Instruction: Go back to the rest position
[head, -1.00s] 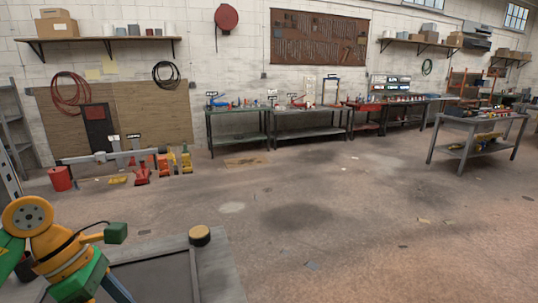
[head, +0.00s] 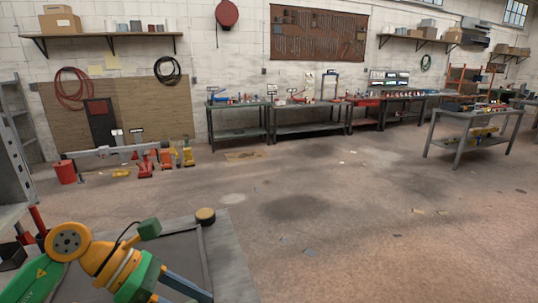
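Part of my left arm (head: 115,262), orange and green, reaches in from the lower left over the near bench. A blue-grey bar at its lower end runs toward the bottom edge. I cannot make out gripper fingers there. My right arm and its gripper do not show. The grey bench (head: 232,262) lies under my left arm with a dark panel and a raised grey edge strip on it. A round piece with a dark rim and tan top (head: 205,215) sits at its far edge.
A shelf unit (head: 14,150) stands at the left. A red can (head: 65,172) and red and yellow jacks (head: 145,166) stand on the floor by the back wall. Workbenches (head: 240,122) line the wall; another table (head: 475,128) stands right.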

